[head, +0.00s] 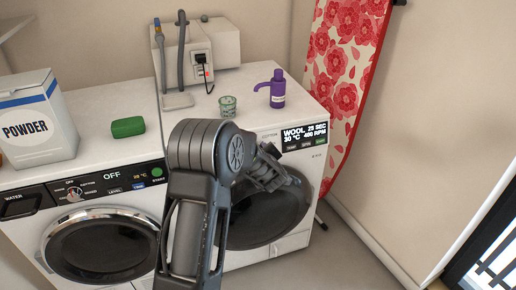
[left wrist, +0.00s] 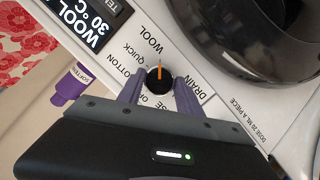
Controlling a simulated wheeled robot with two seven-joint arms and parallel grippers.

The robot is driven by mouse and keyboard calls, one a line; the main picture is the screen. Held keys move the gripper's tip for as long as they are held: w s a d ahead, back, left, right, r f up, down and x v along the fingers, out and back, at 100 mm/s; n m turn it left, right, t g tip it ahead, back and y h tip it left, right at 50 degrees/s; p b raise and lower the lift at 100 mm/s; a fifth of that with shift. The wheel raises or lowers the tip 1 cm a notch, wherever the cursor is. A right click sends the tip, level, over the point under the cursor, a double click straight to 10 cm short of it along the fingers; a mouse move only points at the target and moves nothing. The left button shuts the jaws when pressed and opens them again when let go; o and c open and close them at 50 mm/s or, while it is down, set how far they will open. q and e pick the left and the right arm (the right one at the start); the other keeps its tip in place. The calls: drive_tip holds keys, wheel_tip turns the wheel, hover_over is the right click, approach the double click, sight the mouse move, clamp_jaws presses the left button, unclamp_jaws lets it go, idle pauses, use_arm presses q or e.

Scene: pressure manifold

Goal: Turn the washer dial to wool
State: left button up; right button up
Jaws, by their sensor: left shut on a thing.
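The washer (head: 318,168) is the right-hand white machine in the head view. Its display (head: 304,136) reads WOOL, 25 SEC, 30 °C, 400 RPM. The dial is hidden behind my arm there. In the left wrist view the black dial (left wrist: 153,84) has an orange pointer directed at the WOOL label (left wrist: 152,40). QUICK, COTTON and DRAIN are printed around it. My left gripper (left wrist: 160,84) is shut on the dial, one purple finger on each side. In the head view my left gripper (head: 270,163) is at the washer's front panel. My right gripper is not in view.
A second machine (head: 110,195) on the left shows OFF. A floral ironing board (head: 345,65) stands at the right; the floor beyond is clear.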

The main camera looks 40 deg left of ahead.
use_arm(q)
drive_tip(key=o, duration=1.4)
drive_tip(key=v, duration=0.7)
drive_tip(key=shift+s+d+r, duration=0.1)
drive_tip(key=shift+s+d, duration=0.15)
drive_tip(key=shift+s, duration=0.05)
